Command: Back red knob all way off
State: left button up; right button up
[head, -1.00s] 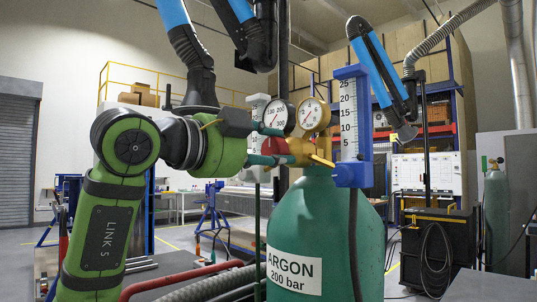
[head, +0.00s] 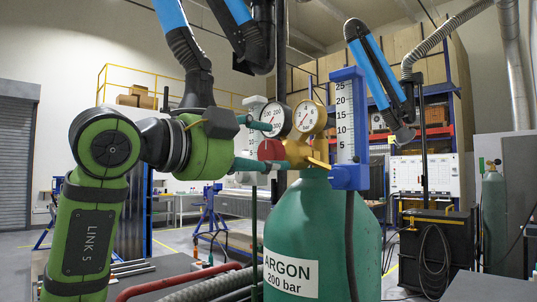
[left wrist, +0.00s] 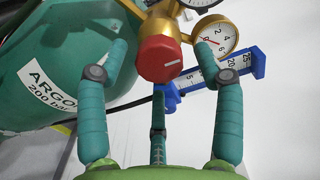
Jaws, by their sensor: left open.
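The red knob (head: 270,150) sits on the left side of the brass regulator (head: 300,151) on top of the green argon cylinder (head: 322,225). My left gripper (head: 264,146) is open beside the knob, one teal finger above it and one below in the head view. In the left wrist view the red knob (left wrist: 158,60) shows between the two spread fingertips of the left gripper (left wrist: 161,50), with gaps on both sides. Contact is not visible. My right gripper is not in view.
Two dial gauges (head: 310,117) stand above the regulator. A blue-framed flow scale (head: 349,176) stands just right of it. A dark hose (head: 353,245) runs down the cylinder. A red tube (head: 165,284) lies at the lower left.

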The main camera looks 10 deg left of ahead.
pick_arm(q)
jog(key=v, duration=1)
jog(key=shift+s, duration=0.1)
jog(key=w+d+m+p, duration=0.2)
jog(key=w+m+p, duration=0.1)
jog(key=m+p, duration=0.2)
jog(key=w+d+m+p, duration=0.2)
jog(key=m+p, duration=0.3)
jog(key=p, duration=0.3)
jog(key=w+d+m+p, duration=0.1)
jog(key=w+m+p, duration=0.3)
jog(key=m+p, duration=0.2)
jog(key=shift+w+d+r+p, duration=0.25)
jog(key=shift+d+r+p, duration=0.15)
jog(key=shift+p, duration=0.4)
jog(key=shift+w+d+f, duration=0.1)
jog(key=shift+w+d, duration=0.05)
jog(key=shift+w, duration=0.15)
